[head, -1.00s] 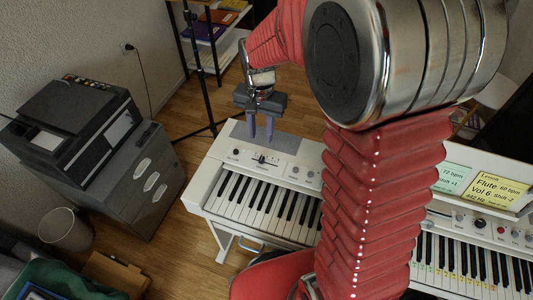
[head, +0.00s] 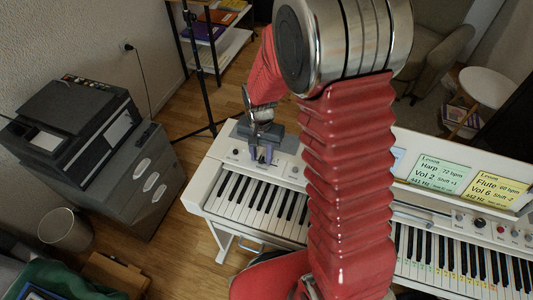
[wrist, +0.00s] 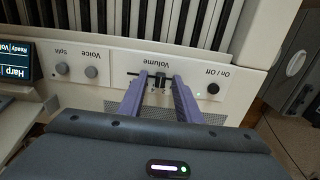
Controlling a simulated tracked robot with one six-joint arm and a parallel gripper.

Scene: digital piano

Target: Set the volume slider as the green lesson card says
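The green lesson card (head: 440,178) stands on the piano's music rest in the head view and reads Harp, 72 bpm, Vol 2, Shift +1. The volume slider (wrist: 159,80) shows in the wrist view, a dark knob in a short slot under the upside-down word Volume. My gripper (head: 263,158) is down at the left end of the piano panel. In the wrist view its two purple fingers (wrist: 158,77) are apart, one on each side of the slider knob, with gaps visible. Whether a fingertip touches the panel, I cannot tell.
The On/Off button (wrist: 213,88) is close beside the slider, with a small green light. The Voice knob (wrist: 91,72), Split knob (wrist: 62,68) and a display (wrist: 15,60) reading Harp are on the other side. A yellow card (head: 497,190) stands beside the green one.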

